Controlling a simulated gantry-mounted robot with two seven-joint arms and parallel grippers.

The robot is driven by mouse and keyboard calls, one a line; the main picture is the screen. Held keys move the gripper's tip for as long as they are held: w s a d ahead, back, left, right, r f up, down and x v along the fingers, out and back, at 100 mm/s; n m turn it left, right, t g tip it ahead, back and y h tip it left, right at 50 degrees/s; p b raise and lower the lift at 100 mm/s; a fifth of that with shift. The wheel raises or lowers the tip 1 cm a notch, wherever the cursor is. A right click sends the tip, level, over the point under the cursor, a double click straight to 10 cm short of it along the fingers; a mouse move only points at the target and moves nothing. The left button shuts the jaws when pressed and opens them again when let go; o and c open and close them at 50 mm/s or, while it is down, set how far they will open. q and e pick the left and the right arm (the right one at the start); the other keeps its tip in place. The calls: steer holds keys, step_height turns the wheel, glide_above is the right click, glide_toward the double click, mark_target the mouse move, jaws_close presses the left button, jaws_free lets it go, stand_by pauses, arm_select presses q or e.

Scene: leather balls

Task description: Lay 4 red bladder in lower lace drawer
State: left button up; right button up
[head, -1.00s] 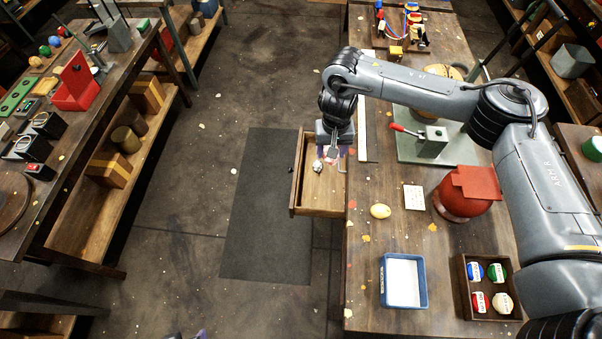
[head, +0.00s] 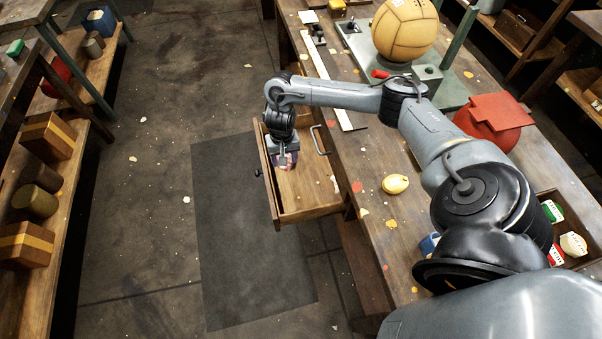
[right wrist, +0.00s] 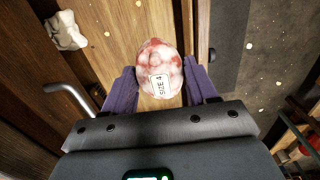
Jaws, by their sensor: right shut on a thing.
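The drawer (head: 310,212) is pulled open from the left side of the workbench, and its wooden floor shows. My right gripper (head: 287,160) points down over the drawer's far part. In the right wrist view its purple fingers (right wrist: 163,84) are shut on a mottled red-and-white bladder (right wrist: 160,55) with a white "SIZE 4" label. In the head view the bladder is mostly hidden by the gripper. I cannot tell whether it touches the drawer floor. My left gripper is not in view.
A metal handle (head: 320,139) stands out near the drawer. A dark mat (head: 235,240) lies on the floor.

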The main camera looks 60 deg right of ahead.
steer(key=s+f+b, duration=0.2)
steer(key=s+f, duration=0.1)
steer(key=f, duration=0.2)
steer(key=b, duration=0.3)
glide_above(296, 188)
step_height(296, 188, down, 6)
steer(key=shift+a+r, duration=0.1)
steer(key=shift+r, duration=0.05)
steer(key=shift+f+b, duration=1.25)
steer(key=shift+f, duration=1.45)
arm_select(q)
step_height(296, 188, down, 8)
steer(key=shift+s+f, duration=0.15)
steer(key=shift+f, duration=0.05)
arm_select(e)
steer(key=shift+r, duration=0.1)
steer(key=o, duration=1.1)
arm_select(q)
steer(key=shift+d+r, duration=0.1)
